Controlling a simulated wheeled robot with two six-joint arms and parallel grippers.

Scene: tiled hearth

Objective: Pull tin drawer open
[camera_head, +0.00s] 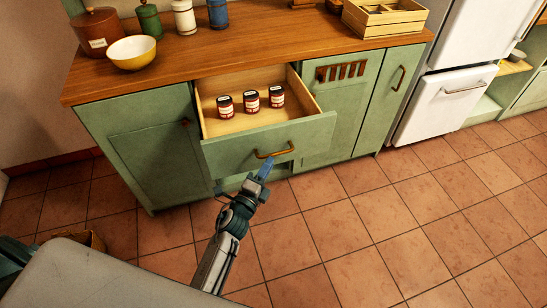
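The green tin drawer (262,146) stands pulled out from the counter front, its wooden inside showing. Three small dark red tins with pale labels stand upright in it: a left one (225,107), a middle one (251,102) and a right one (276,97). A brass bar handle (274,154) is on the drawer front. My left gripper (265,168), with blue fingertips, is at or just below this handle. I cannot tell whether it touches the handle or how far its fingers are apart. My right gripper is not in view.
The wooden counter top (215,60) holds a yellow bowl (131,53), canisters and a wooden crate (385,18). Green cupboard doors flank the drawer, and a white fridge (445,100) stands at right. The tiled floor (400,230) at right is clear.

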